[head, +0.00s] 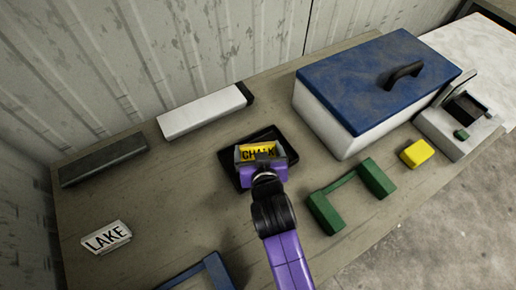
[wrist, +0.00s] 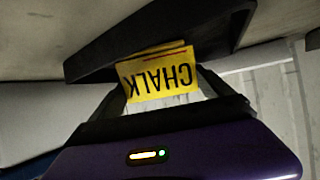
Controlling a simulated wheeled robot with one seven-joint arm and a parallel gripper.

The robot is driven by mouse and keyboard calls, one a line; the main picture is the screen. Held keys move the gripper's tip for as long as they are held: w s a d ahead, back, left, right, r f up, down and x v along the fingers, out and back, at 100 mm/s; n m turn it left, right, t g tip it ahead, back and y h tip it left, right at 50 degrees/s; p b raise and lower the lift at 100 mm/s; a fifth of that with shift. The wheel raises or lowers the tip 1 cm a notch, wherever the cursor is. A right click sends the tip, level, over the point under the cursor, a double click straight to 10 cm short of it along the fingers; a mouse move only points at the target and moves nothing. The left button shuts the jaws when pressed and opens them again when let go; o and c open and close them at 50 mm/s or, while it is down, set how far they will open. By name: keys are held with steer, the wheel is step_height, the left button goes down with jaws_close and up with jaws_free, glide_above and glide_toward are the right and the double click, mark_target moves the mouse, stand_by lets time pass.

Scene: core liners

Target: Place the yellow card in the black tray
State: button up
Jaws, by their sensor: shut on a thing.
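The yellow card (head: 258,152), marked CHALK, is held upright or tilted in my gripper (head: 264,165) over the black tray (head: 237,170) in the head view. In the wrist view the card (wrist: 160,77) sits between the fingers of my gripper (wrist: 163,92), its lettering upside down, with the tray (wrist: 95,62) right behind it. My gripper is shut on the card. I cannot tell whether the card touches the tray floor. My gripper and arm hide part of the tray.
A white LAKE card (head: 106,238) stands at the left. A white block (head: 203,112) and a dark bar (head: 103,160) lie at the back. A blue-lidded box (head: 370,75), green bracket (head: 350,190), yellow block (head: 417,153) and grey device (head: 455,135) are at the right.

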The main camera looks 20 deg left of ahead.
steer(key=shift+f, duration=0.2)
steer(key=shift+f, duration=0.1)
steer(key=o, duration=1.1)
steer(key=shift+s+r, duration=0.1)
steer(key=shift+r, duration=0.15)
steer(key=b+v, duration=0.1)
steer(key=v, duration=1)
steer(key=shift+s+d+r, duration=0.2)
steer(key=shift+s, duration=0.1)
